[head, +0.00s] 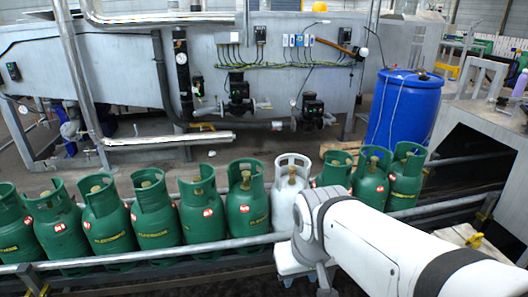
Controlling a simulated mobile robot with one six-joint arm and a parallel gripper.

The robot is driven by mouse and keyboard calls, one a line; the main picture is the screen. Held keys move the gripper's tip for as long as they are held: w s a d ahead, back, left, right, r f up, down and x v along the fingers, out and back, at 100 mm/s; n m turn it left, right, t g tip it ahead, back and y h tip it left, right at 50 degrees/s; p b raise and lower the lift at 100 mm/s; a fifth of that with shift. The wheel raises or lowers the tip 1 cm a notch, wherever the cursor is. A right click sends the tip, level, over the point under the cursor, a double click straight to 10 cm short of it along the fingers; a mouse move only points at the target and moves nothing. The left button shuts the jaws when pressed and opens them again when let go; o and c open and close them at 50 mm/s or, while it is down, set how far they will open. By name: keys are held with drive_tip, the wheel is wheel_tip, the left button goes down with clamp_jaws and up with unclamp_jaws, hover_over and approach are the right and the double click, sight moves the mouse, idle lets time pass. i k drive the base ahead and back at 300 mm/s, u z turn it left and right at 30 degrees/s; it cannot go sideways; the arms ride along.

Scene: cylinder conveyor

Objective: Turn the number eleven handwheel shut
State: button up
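A row of green gas cylinders (155,222) stands along a conveyor, with one white cylinder (284,207) among them. Each has a collar at the top, and brass-coloured valves (246,180) show inside several collars. I can read no number eleven, so I cannot tell which handwheel it marks. My white arm reaches in from the lower right and its bent end is in front of the white cylinder and the green cylinder (333,170) to its right. My gripper cannot be made out; the arm's lower end runs down near the conveyor's front rail.
A metal rail (150,259) runs in front of the cylinders. Behind them are a grey machine panel (215,70) with pipes and dark valve units, and a blue drum (403,110). A grey metal housing (478,125) stands at the right. Floor shows between row and panel.

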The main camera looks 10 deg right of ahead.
sight(292, 168)
drive_tip(key=z, duration=0.1)
drive_tip(key=i, duration=1.65)
drive_tip(key=z, duration=0.5)
